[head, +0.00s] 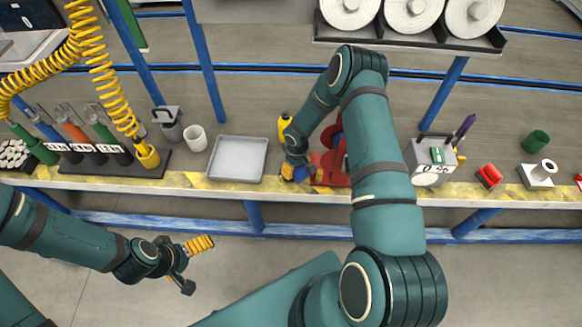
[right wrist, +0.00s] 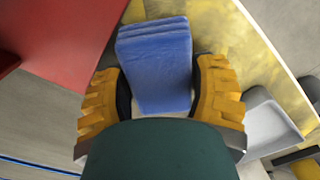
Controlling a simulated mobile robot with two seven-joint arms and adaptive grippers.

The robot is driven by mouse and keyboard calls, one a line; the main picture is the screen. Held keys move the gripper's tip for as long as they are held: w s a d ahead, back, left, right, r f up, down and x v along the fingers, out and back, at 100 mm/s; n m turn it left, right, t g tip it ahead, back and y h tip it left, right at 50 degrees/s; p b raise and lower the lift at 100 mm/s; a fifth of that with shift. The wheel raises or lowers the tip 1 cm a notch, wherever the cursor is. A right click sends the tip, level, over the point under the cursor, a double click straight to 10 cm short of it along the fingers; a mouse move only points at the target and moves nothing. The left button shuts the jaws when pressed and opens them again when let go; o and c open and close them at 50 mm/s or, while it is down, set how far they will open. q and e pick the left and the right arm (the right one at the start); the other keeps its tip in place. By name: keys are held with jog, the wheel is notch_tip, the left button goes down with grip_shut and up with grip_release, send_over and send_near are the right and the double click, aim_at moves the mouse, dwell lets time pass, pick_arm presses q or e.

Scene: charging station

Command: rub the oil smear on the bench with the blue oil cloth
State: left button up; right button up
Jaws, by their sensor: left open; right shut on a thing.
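My right gripper (head: 294,172) is over the front part of the bench (head: 225,105), between the grey tray and a red object. In the right wrist view, its two yellow fingers (right wrist: 160,95) are shut on the folded blue oil cloth (right wrist: 155,55), one on each side. Only a small blue patch of the cloth (head: 301,174) shows in the head view. I cannot tell whether the cloth touches the bench top. I cannot make out the oil smear in either view. My left gripper (head: 199,264) is open and empty in front of the bench, over the floor.
The red object (head: 331,168) stands close right of my right gripper; the grey tray (head: 238,158) lies to its left. A scale (head: 425,170) stands further right. A yellow worn strip (head: 200,181) runs along the bench's front edge.

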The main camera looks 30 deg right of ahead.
aim_at(279, 174)
jog(key=shift+s+d, duration=0.4)
jog(key=shift+d, duration=0.3)
jog(key=shift+s+f, duration=0.1)
jog(key=shift+s, duration=0.1)
jog(key=shift+w+a+f, duration=0.1)
jog(key=shift+w+a, duration=0.6)
jog(key=shift+a, duration=0.5)
jog(key=shift+w+a+f, duration=0.1)
jog(key=shift+w+a, duration=0.65)
jog(key=shift+a, duration=0.4)
jog(key=shift+w+a+f, duration=0.1)
jog(key=shift+w+a, duration=0.6)
jog(key=shift+a, duration=0.5)
jog(key=shift+s+d, duration=0.1)
jog(key=shift+d, duration=0.05)
jog(key=shift+s+d, duration=0.6)
jog(key=shift+d, duration=0.3)
jog(key=shift+s+d, duration=0.55)
jog(key=shift+d, duration=0.3)
jog(key=shift+s+d+r, duration=0.1)
jog(key=shift+s+d, duration=0.4)
jog(key=shift+d, duration=0.3)
jog(key=shift+s+d, duration=0.45)
jog(key=shift+d, duration=0.35)
